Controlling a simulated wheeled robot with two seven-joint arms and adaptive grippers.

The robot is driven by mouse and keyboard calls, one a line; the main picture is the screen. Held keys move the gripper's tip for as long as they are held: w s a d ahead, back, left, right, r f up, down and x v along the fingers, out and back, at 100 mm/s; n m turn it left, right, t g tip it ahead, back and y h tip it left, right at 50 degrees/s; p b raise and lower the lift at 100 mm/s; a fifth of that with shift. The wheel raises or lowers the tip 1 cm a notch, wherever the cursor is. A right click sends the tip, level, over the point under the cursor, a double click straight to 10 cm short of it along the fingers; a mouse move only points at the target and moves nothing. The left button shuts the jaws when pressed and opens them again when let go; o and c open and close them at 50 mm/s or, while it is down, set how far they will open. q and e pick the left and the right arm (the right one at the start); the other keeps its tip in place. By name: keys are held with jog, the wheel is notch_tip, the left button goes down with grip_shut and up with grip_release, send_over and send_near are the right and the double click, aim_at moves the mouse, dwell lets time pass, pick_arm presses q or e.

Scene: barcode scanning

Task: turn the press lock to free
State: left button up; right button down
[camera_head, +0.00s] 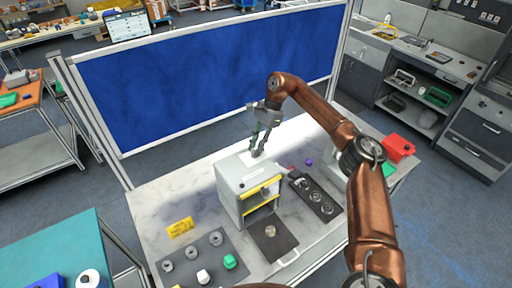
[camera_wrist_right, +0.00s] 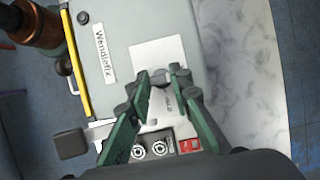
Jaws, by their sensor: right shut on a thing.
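The press (camera_head: 232,190) is a pale grey box with a yellow-edged open front, standing on the table. My right gripper (camera_head: 258,152) reaches down onto its rear top. In the right wrist view, the press top (camera_wrist_right: 125,30) carries a "Wendlefix" label and a pale plate. The right gripper (camera_wrist_right: 160,78) is shut on a small grey knob, the press lock (camera_wrist_right: 160,84), mostly hidden between the fingertips. Small lettering shows below the knob, but I cannot read which setting the lock is at. My left gripper is not in view.
A dark tray (camera_head: 206,245) with rings and coloured pieces lies at front left. A dark strip with round parts (camera_head: 318,198) lies right of the press. A yellow card (camera_head: 180,228), purple ball (camera_head: 308,162) and red box (camera_head: 398,147) are nearby. A blue partition (camera_head: 210,75) stands behind.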

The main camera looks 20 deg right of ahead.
jog(key=c, duration=1.7)
grip_release()
jog(key=shift+c, duration=0.2)
jog(key=v, duration=1.2)
jog(key=shift+d, duration=0.1)
